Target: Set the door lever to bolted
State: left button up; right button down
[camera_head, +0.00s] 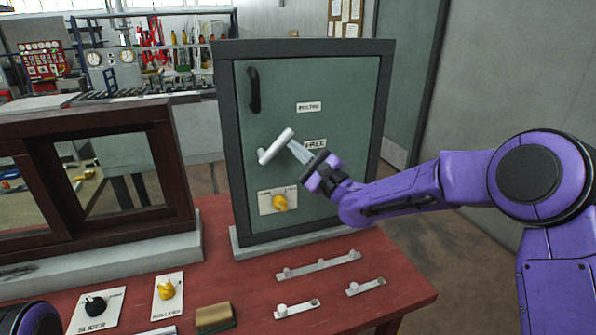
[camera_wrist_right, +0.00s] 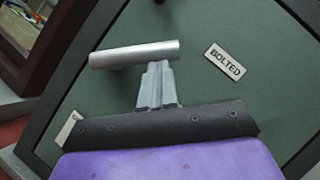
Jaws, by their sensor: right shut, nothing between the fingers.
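The door lever (camera_head: 276,146) is a pale metal bar on the green door (camera_head: 345,185) of a dark-framed cabinet. It slants up to the right from its lower-left end, pointing roughly toward the BOLTED label (camera_head: 309,107), above the FREE label (camera_head: 315,144). My right gripper (camera_head: 296,149) is shut and empty, its fingertips at the lower right side of the lever. In the right wrist view the fingertips (camera_wrist_right: 157,70) are right against or very near the bar (camera_wrist_right: 130,54); contact is not certain. The BOLTED label (camera_wrist_right: 225,61) is to their right. My left gripper is out of view.
A black handle (camera_head: 254,90) and a yellow knob (camera_head: 280,202) are on the same door. A brown sliding window frame (camera_head: 90,120) stands left. The red table (camera_head: 385,255) carries pale rails (camera_head: 318,265), knob plates (camera_head: 97,308) and a brown block (camera_head: 214,317).

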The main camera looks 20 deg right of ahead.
dwell(0.4)
jog(key=w+d+f+b+v, duration=0.1)
jog(key=b+v, duration=0.3)
jog(key=v, duration=0.8)
jog(key=shift+d+f+b, duration=0.35)
jog(key=shift+d+f, duration=0.1)
jog(key=shift+f, duration=0.1)
